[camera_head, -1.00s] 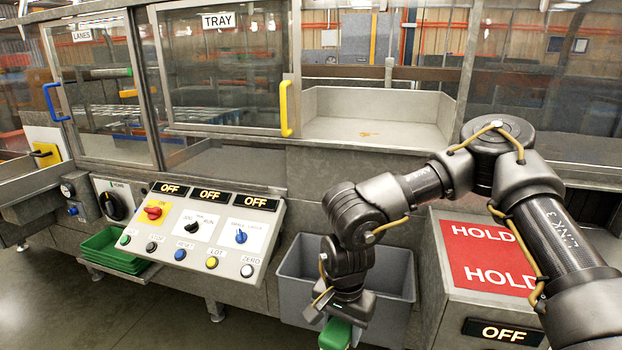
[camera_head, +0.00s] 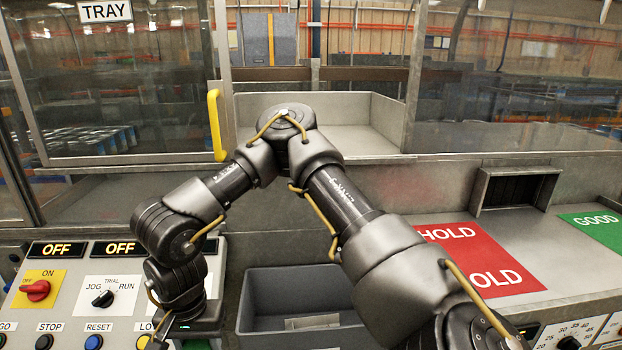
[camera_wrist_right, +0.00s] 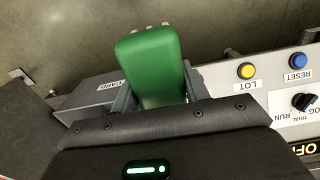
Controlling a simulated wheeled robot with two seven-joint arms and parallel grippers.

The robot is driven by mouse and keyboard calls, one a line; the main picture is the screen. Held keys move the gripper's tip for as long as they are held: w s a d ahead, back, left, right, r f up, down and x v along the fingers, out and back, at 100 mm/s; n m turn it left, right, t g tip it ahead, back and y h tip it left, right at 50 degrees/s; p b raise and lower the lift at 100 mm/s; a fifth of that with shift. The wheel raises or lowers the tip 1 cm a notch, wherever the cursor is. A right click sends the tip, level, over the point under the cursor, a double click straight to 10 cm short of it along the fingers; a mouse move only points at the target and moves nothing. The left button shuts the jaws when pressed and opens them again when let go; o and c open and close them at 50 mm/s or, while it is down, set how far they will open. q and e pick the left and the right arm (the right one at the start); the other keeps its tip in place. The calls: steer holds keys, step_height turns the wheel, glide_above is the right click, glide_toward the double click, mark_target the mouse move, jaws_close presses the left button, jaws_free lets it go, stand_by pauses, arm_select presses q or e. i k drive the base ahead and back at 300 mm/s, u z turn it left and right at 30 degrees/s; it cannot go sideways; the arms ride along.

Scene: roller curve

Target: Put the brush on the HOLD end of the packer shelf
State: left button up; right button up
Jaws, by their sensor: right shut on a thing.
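My right gripper (camera_wrist_right: 148,85) is shut on the green brush (camera_wrist_right: 153,60), which sticks out beyond the fingers in the right wrist view. In the head view the right gripper (camera_head: 188,335) is low at the bottom left, in front of the control panel's right end, and only a sliver of green shows. The HOLD end of the packer shelf is a red panel (camera_head: 470,258) with white lettering, at the right. My right forearm covers part of its left side. The gripper is well left of it. My left gripper is not in view.
A grey bin (camera_head: 262,310) stands between the control panel (camera_head: 75,290) and the shelf. A green GOOD panel (camera_head: 598,228) lies at the far right of the shelf, beyond a dark chute opening (camera_head: 516,188). Bare shelf shows between the panels.

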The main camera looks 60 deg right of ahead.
mark_target(473, 263)
steer(key=z, duration=0.5)
steer(key=i, duration=0.75)
steer(key=z, duration=0.7)
